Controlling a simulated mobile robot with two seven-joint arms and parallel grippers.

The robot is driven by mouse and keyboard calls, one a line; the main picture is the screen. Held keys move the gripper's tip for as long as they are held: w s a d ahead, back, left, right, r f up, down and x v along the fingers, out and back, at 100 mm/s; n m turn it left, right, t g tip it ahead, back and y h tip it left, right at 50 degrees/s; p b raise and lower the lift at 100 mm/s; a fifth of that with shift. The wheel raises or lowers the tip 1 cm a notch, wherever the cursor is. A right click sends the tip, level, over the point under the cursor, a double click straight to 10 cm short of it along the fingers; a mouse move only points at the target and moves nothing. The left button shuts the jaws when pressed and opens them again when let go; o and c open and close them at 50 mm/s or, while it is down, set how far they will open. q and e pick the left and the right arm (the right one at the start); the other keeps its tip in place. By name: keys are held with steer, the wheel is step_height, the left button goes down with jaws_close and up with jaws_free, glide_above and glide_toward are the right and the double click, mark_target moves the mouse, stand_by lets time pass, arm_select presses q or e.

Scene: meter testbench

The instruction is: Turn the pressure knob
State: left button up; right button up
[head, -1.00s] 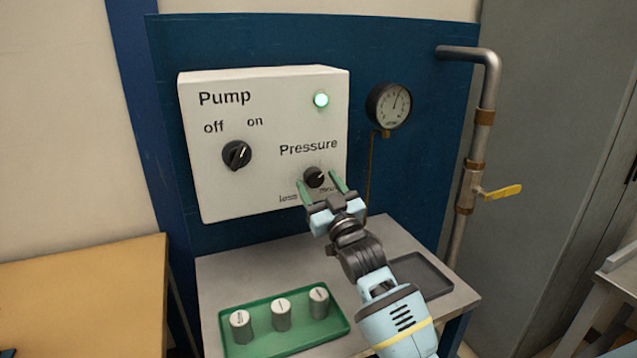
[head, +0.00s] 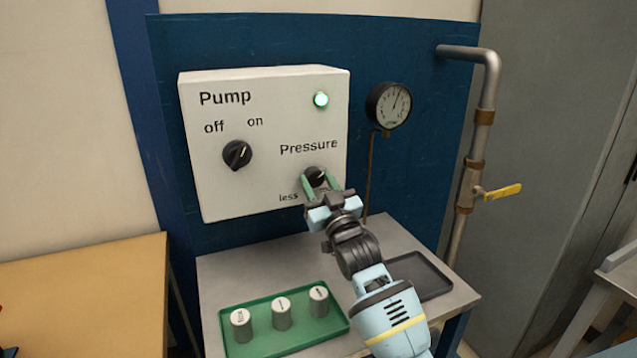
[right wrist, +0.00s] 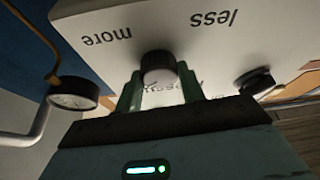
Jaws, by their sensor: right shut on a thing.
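The pressure knob (head: 315,175) is a small black round knob under the word Pressure on the white control box (head: 235,190). It also shows in the right wrist view (right wrist: 158,64), between the green fingers. My right gripper (head: 318,183) is shut on the pressure knob, one finger on each side. In the right wrist view the gripper (right wrist: 160,92) has the words more and less beyond it. In the head view the gripper hides the word more. My left gripper is not in view.
The pump knob (head: 237,155) sits left on the box, and a green lamp (head: 321,99) is lit. A gauge (head: 389,105) and a pipe with a yellow valve handle (head: 503,191) stand to the right. Below are a green tray (head: 262,346) with labelled cylinders and a dark tray (head: 432,284).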

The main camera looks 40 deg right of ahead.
steer(key=shift+m+h, duration=0.4)
steer(key=shift+m, duration=0.2)
steer(key=o, duration=1)
steer(key=shift+s+f, duration=0.1)
steer(key=v, duration=0.7)
steer(key=shift+s+a+f, duration=0.1)
steer(key=shift+s+a, duration=0.05)
steer(key=shift+s, duration=0.15)
